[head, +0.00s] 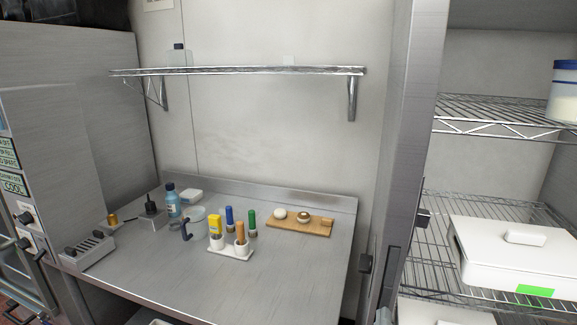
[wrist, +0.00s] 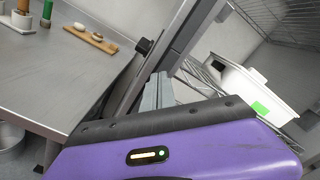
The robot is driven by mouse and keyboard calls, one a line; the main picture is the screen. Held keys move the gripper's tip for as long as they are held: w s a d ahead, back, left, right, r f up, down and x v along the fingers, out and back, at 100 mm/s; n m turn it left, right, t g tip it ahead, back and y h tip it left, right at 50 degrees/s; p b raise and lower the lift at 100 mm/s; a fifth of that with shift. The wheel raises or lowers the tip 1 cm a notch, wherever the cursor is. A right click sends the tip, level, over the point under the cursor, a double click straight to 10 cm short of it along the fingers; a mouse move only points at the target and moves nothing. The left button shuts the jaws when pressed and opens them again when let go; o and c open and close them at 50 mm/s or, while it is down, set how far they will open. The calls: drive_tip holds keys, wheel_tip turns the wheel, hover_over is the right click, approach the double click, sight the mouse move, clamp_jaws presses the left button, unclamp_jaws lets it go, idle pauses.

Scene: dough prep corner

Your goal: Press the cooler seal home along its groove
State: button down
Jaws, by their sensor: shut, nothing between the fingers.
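The cooler's upright metal frame (head: 411,130) stands right of the workbench in the head view, with wire shelves behind it. In the wrist view the frame (wrist: 185,40) runs diagonally through the middle. I cannot make out the seal or its groove as separate parts in either view. My gripper (wrist: 158,90) shows in the wrist view as grey fingers beyond my purple wrist housing. They are shut and empty, pointing toward the lower part of the frame. I cannot tell whether they touch it. The gripper is not clearly visible in the head view.
A dark latch piece (head: 423,217) sticks out on the frame. A white lidded box (head: 510,250) with a green label stands on a cooler shelf. The steel bench (head: 300,265) at left holds markers, a mug and a wooden board (head: 300,225).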

drive_tip(key=shift+x, duration=1.4)
drive_tip(key=shift+r, duration=0.1)
drive_tip(key=shift+s+a, duration=0.1)
drive_tip(key=shift+s, duration=0.05)
drive_tip(key=v, duration=0.2)
drive_tip(key=shift+s, duration=0.35)
idle(0.4)
approach(393, 260)
drive_tip(key=shift+x, duration=2)
drive_tip(key=shift+w, duration=0.15)
